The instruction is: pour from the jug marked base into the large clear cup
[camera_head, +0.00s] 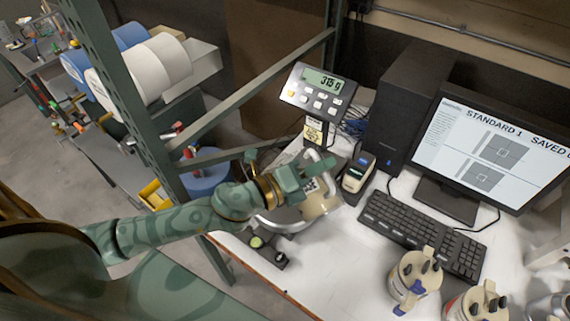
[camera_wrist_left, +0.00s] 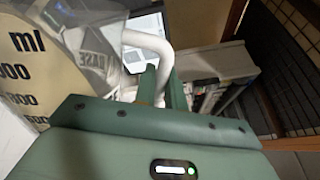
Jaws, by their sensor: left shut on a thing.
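My left gripper (camera_head: 322,172) is shut on the white handle (camera_wrist_left: 148,42) of the jug marked BASE (camera_wrist_left: 92,58). The jug is clear, with a dark label. In the head view, my gripper hides much of it over the scale area. A large clear cup with black ml marks and beige contents (camera_wrist_left: 30,65) is close beside the jug in the wrist view. In the head view, a beige vessel (camera_head: 326,204) shows just below my gripper. I cannot tell whether any liquid is flowing. My right gripper is not in view.
A scale display (camera_head: 318,90) reads 315 g above the metal scale pan (camera_head: 282,218). A small handheld device (camera_head: 357,173), a keyboard (camera_head: 422,232) and a monitor (camera_head: 493,150) stand to the right. Lidded pots (camera_head: 413,283) stand at the front right. A green rack post (camera_head: 120,95) rises at left.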

